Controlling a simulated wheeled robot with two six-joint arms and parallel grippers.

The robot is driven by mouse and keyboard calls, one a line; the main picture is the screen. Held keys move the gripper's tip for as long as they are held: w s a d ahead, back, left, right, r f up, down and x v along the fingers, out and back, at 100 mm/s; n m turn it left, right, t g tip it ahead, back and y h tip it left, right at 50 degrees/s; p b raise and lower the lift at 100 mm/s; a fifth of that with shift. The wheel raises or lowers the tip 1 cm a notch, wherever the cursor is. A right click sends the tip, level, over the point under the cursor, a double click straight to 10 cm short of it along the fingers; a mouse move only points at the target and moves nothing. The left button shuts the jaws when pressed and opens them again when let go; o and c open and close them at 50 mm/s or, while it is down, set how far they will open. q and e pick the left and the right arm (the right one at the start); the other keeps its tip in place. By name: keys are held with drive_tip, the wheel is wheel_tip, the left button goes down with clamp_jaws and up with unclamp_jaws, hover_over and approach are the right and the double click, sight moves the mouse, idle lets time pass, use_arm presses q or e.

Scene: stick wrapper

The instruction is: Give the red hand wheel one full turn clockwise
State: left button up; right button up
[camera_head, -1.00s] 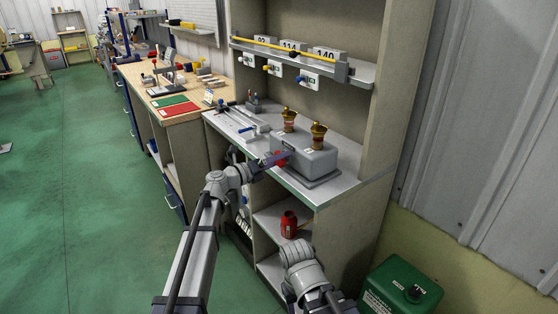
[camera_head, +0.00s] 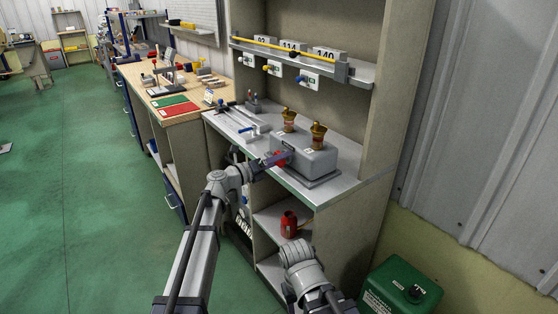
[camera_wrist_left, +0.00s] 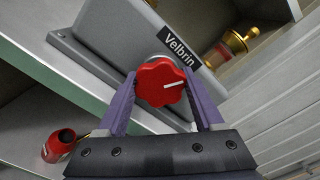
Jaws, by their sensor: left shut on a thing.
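The red hand wheel (camera_head: 279,158) sits on the front of the grey box (camera_head: 312,160) on the metal bench. In the left wrist view the scalloped wheel (camera_wrist_left: 160,84) has a white line pointing right and slightly up. My left gripper (camera_head: 273,159) is shut on the wheel. Its purple fingers (camera_wrist_left: 160,78) press on opposite sides of the rim. My right arm shows at the bottom of the head view, but its gripper does not show.
Two brass fittings (camera_head: 318,135) stand on the box. A label "Velbrin" (camera_wrist_left: 181,48) is above the wheel. A red container (camera_head: 289,225) stands on the shelf below. A green canister (camera_head: 400,288) is on the floor at right.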

use_arm(q)
drive_tip(key=shift+m, duration=0.4)
